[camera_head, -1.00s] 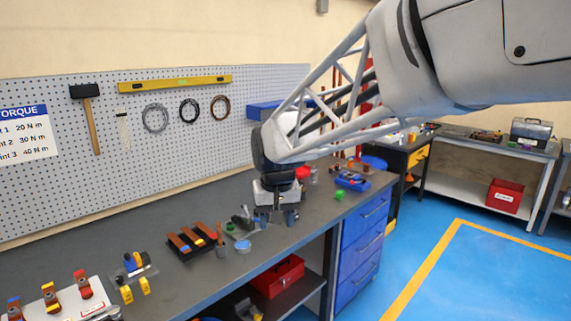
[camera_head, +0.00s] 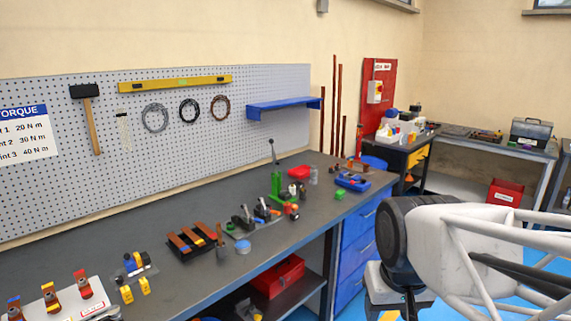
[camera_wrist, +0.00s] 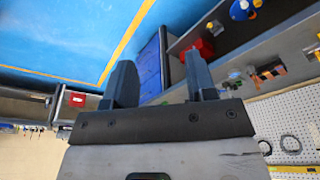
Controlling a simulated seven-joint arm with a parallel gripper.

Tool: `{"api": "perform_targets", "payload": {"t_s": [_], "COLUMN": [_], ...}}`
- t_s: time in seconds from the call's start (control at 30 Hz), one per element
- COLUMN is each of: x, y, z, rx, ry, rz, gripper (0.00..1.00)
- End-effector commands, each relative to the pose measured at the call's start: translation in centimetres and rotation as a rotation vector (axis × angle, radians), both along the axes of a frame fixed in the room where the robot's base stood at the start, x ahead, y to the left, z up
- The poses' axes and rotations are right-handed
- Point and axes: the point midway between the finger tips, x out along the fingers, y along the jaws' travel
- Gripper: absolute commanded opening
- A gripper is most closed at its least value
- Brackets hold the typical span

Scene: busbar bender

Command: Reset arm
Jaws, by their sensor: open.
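My gripper shows in the wrist view (camera_wrist: 160,85), where its two dark fingers stand well apart with nothing between them. In the head view my wrist and the gripper's body are at the lower right, off the front of the workbench (camera_head: 240,195) and over the blue floor; the fingertips are cut off or too low to see there. On the bench stand a green lever tool (camera_head: 276,182), black-handled clamps (camera_head: 250,215) and a dark block with copper bars (camera_head: 190,242). My gripper touches none of them.
A blue drawer unit (camera_head: 360,245) and a red toolbox (camera_head: 278,276) are under the bench. A blue tray (camera_head: 352,182) and a green cube (camera_head: 339,194) lie near the bench's right end. A pegboard (camera_head: 220,125) stands behind. The floor in front is open.

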Motion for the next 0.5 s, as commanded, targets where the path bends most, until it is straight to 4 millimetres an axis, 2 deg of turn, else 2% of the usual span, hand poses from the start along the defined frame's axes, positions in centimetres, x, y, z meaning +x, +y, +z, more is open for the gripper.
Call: {"api": "perform_targets", "payload": {"t_s": [0.03, 0.2, 0.5], "x": [-1.1, -3.4, -4.2], "y": [-0.5, -1.4, -1.7], "z": [-0.4, -1.3, -1.8], "rx": [-0.001, -0.004, -0.005], "ry": [-0.005, -0.014, -0.015], "rz": [-0.01, -0.028, -0.034], "gripper": [0.51, 0.51, 0.51]}}
